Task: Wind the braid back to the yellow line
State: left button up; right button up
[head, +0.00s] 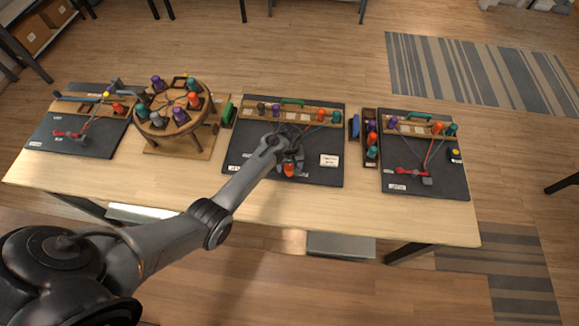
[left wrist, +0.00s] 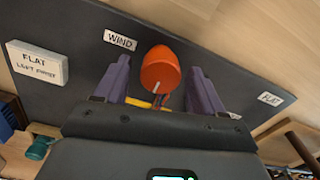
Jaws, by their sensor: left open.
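My left gripper (head: 281,152) is over the middle dark board (head: 240,172). Its fingers are apart in the left wrist view, with an orange rounded piece (left wrist: 160,68) between them; I cannot tell whether they touch it. The orange piece also shows just past the gripper in the head view (head: 290,170). Coloured cords (head: 309,137) run from the bobbins at the board's back toward the gripper. A small yellow strip (left wrist: 150,104) shows below the orange piece, partly hidden by the gripper. I cannot make out the braid itself. My right gripper is out of view.
A "WIND" label (left wrist: 120,40) and a "FLAT LEFT FIRST" block (left wrist: 37,63) lie on the board. A round braiding stand (head: 150,125) is to the left. Similar boards stand at the far left (head: 90,146) and right (head: 440,185). A narrow bobbin rack (head: 369,158) lies between.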

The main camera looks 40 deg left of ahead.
pick_arm(q)
jog(key=shift+f, duration=0.3)
jog(key=c, duration=1)
